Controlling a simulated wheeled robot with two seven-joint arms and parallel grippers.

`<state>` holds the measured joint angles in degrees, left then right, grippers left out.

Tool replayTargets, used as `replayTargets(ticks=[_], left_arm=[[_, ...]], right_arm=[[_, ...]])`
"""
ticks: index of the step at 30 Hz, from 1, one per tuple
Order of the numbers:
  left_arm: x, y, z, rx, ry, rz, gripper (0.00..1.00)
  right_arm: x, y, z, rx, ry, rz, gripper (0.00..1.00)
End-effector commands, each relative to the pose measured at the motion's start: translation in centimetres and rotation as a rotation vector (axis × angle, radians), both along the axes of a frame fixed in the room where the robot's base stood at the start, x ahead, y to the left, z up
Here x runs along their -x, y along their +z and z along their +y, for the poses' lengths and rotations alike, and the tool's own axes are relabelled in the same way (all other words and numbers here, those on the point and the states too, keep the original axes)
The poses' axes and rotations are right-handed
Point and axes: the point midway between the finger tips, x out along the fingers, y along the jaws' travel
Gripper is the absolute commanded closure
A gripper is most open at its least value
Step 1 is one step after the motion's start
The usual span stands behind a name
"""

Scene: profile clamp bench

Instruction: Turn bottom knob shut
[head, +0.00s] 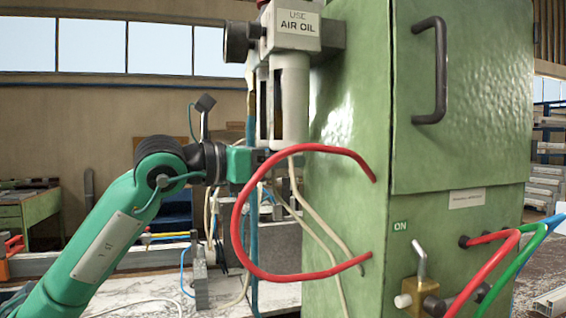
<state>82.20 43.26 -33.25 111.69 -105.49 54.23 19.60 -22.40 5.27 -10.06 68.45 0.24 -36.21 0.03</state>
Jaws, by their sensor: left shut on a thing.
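The air-oil unit (290,95) hangs on the side of the green cabinet, with a "USE AIR OIL" label and a pale bowl. A dark round knob (237,42) sticks out to the left at its top. My left gripper (262,160) is at the lower end of the unit, just below the bowl, reaching in from the left. It is shut on what appears to be the bottom knob, which the jaws and the red hose hide almost fully. I cannot see how far that knob is turned. My right gripper is not in view.
A red hose (238,225) loops in front of my left gripper to the green cabinet (350,130). Pale cables hang below the unit. A small lever (420,258) near the "ON" label and red, green and blue hoses are at lower right. A pale bench top lies below.

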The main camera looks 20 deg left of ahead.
Motion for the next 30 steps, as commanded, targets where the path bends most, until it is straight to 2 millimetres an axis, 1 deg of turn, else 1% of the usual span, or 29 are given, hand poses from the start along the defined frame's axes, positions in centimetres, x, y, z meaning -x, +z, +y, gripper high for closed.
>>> replayTargets(ticks=[6, 7, 10, 19, 23, 26, 30], left_arm=[[0.0, 0.1, 0.1, 0.001, 0.001, -0.002, 0.98], [0.0, 0.1, 0.1, 0.001, 0.001, -0.002, 0.73], [0.0, 0.1, 0.1, 0.0, 0.001, -0.001, 0.53], [0.0, 0.0, 0.1, 0.0, 0.0, 0.0, 0.53], [0.6, 0.0, 0.8, 0.001, 0.001, -0.001, 0.53], [1.7, -0.2, 1.9, 0.0, 0.002, -0.001, 0.53], [3.7, -0.2, 4.2, 0.0, 0.004, -0.001, 0.53]], right_arm=[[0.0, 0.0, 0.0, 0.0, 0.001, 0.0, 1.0], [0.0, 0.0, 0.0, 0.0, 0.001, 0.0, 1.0], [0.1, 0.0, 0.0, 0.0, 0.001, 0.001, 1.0], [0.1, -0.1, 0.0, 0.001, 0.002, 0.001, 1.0], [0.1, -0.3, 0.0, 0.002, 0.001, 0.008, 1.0], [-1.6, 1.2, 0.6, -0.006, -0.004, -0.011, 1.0], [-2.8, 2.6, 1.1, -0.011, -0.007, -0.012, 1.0]])
